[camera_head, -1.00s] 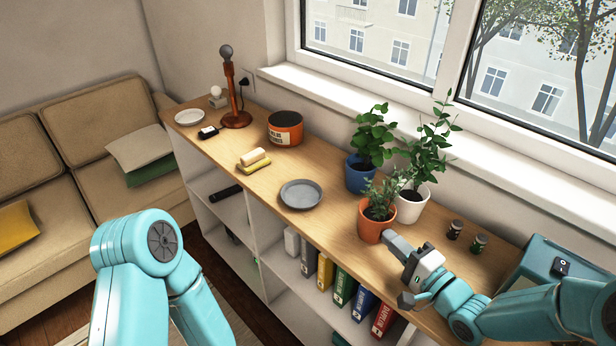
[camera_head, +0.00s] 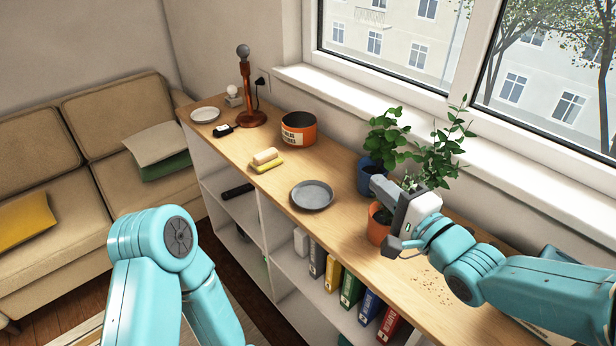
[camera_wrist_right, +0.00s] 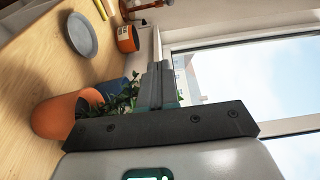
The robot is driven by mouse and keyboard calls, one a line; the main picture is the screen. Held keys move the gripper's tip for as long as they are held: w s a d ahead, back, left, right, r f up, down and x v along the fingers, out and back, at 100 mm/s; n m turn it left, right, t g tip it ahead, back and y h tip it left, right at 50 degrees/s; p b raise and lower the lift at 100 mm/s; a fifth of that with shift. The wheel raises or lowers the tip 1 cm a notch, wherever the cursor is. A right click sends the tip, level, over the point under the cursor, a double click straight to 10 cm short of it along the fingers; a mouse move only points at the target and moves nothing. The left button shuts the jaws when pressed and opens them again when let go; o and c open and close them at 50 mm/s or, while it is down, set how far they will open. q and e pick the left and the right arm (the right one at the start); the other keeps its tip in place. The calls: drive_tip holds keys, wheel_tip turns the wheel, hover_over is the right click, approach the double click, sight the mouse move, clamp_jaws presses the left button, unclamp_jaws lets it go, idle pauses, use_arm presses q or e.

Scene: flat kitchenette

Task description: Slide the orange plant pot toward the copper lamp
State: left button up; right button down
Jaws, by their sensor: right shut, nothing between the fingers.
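The orange plant pot (camera_head: 376,226) stands on the shelf top, partly hidden behind my right gripper; its plant is mostly covered. In the right wrist view the pot (camera_wrist_right: 58,116) is left of the fingers, with leaves beside and behind them. My right gripper (camera_head: 379,187) is shut and empty, its fingers pointing left at about the height of the plant, above the rim. I cannot tell whether it touches leaves or pot. The copper lamp (camera_head: 246,92) stands upright at the far left end of the shelf. My left arm shows at lower left, its gripper out of view.
Between pot and lamp are a grey plate (camera_head: 312,195), a sponge with a block (camera_head: 266,160) and an orange tin (camera_head: 299,129). A blue pot (camera_head: 370,176) stands just behind the orange one. Brown crumbs (camera_head: 434,288) lie at right. The window sill (camera_head: 330,93) bounds the back.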

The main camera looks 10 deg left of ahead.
drive_tip(key=a+b, duration=0.2)
drive_tip(key=a, duration=1.2)
drive_tip(key=shift+w, duration=0.15)
